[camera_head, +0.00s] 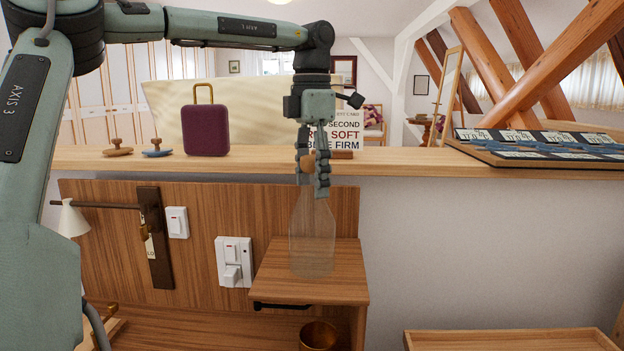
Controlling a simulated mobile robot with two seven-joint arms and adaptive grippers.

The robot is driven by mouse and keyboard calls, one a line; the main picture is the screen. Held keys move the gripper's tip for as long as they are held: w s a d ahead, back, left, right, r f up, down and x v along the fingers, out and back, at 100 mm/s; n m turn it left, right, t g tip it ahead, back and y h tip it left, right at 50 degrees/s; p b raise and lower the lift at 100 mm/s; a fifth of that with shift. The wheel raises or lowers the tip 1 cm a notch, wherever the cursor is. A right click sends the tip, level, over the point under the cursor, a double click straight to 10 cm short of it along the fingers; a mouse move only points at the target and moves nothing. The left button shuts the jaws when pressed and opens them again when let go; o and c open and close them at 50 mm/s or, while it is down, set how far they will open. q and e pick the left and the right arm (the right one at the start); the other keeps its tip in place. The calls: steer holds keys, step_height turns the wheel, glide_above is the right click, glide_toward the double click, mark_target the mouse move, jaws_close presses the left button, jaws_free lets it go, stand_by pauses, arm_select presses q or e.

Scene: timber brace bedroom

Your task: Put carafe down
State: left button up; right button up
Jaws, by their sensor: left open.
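The carafe (312,238) is clear glass with a round wooden stopper (308,162). It is upright at the small wooden bedside shelf (345,285), its base seen against the shelf top, and it looks to be standing there. My left gripper (313,188) points down from above, with its open fingers on either side of the stopper and neck. The fingers partly hide the neck, and I cannot tell whether they touch it. My right gripper is out of view.
A wall lamp (72,218) and switches (233,262) are left of the shelf. A brass bin (318,337) stands below.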

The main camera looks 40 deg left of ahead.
arm_select(q)
step_height(320, 180, up, 12)
steer(key=shift+f, duration=0.1)
stand_by(0.8)
